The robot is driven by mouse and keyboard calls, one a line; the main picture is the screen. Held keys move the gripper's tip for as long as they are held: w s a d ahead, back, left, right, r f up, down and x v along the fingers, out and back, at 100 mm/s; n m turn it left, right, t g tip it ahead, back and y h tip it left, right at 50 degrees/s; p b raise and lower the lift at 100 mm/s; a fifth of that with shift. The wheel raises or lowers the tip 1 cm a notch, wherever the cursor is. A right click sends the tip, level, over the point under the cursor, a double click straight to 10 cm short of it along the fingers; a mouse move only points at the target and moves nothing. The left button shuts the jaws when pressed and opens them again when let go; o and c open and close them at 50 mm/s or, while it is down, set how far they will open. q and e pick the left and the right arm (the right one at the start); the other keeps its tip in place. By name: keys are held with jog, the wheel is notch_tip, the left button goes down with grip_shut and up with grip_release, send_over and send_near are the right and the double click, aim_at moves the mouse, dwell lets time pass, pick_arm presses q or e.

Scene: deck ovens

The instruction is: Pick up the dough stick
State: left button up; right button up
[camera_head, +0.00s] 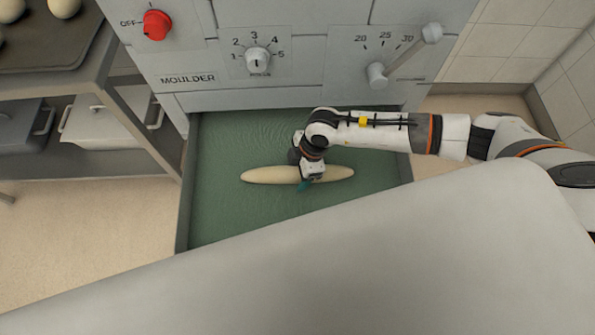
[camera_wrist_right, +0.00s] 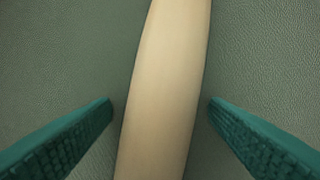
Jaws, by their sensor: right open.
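The dough stick (camera_head: 268,175) is pale and long with tapered ends. It lies crosswise on the green bed (camera_head: 235,140) of the moulder. My right gripper (camera_head: 304,185) is over its middle and hides part of it. In the right wrist view, the dough stick (camera_wrist_right: 165,90) runs up the middle of the picture. The teal fingers of my right gripper (camera_wrist_right: 160,103) are open, one on each side of it, with a gap on both sides. My left gripper is not in view.
The moulder's front panel (camera_head: 290,90) with a red knob (camera_head: 157,25) and a lever (camera_head: 405,55) stands behind the bed. A rack (camera_head: 115,125) with a tray of dough balls (camera_head: 64,8) and lidded containers is at left. A large pale surface fills the foreground.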

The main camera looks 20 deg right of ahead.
dwell(0.3)
jog(key=c, duration=1.1)
